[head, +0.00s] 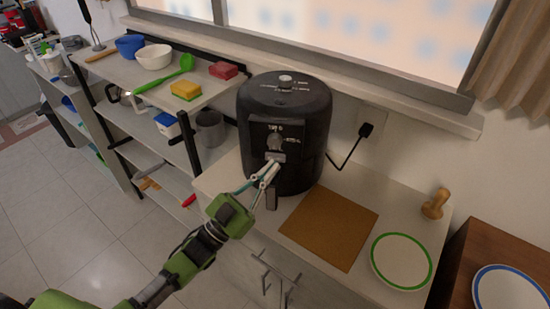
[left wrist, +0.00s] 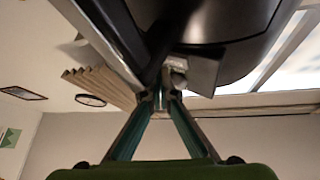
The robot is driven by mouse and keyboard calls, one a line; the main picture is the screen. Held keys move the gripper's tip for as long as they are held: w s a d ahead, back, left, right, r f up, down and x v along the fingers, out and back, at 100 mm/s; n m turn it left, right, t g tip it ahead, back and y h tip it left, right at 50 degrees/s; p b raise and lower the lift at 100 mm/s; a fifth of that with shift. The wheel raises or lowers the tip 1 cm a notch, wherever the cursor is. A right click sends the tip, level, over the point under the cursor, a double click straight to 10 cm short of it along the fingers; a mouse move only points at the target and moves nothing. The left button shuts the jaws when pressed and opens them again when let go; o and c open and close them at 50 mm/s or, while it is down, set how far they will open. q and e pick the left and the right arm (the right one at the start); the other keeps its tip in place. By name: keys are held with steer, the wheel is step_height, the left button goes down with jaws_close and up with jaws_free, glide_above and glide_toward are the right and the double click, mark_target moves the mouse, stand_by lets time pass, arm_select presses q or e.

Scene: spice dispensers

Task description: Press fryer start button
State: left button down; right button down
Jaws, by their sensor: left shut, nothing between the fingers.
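The black air fryer (head: 308,115) stands upright on the counter, with a knob on top and a dial (head: 275,141) on its front panel. A small light-grey rectangular piece (head: 275,156) sits below the dial; I cannot tell for certain that it is the start button. My left gripper (head: 272,168) is shut and empty, its fingertips at the fryer's front just below that piece. In the left wrist view the gripper (left wrist: 164,93) shows its fingers meeting close under the fryer's dark body (left wrist: 230,35). Whether the tips touch the fryer is unclear.
A tan mat (head: 328,226), a green-rimmed plate (head: 402,261) and a wooden object (head: 435,203) are right of the fryer. A black plug (head: 366,131) is in the wall behind. Shelves (head: 150,92) with bowls and sponges stand left.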

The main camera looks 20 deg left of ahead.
arm_select(q)
steer(key=shift+w, duration=0.4)
steer(key=shift+w+a+b, duration=0.1)
steer(key=shift+w+b, duration=0.2)
steer(key=shift+w, duration=0.05)
stand_by(0.5)
steer(key=shift+s, duration=0.2)
steer(key=shift+s+p, duration=0.35)
steer(key=shift+s, duration=0.3)
steer(key=shift+s+d+p, duration=0.2)
steer(key=shift+s+p, duration=0.2)
steer(key=shift+s, duration=0.2)
steer(key=s, duration=0.2)
steer(key=s+p, duration=0.1)
steer(key=shift+s+d, duration=0.2)
steer(key=shift+s, duration=0.15)
steer(key=shift+f, duration=0.1)
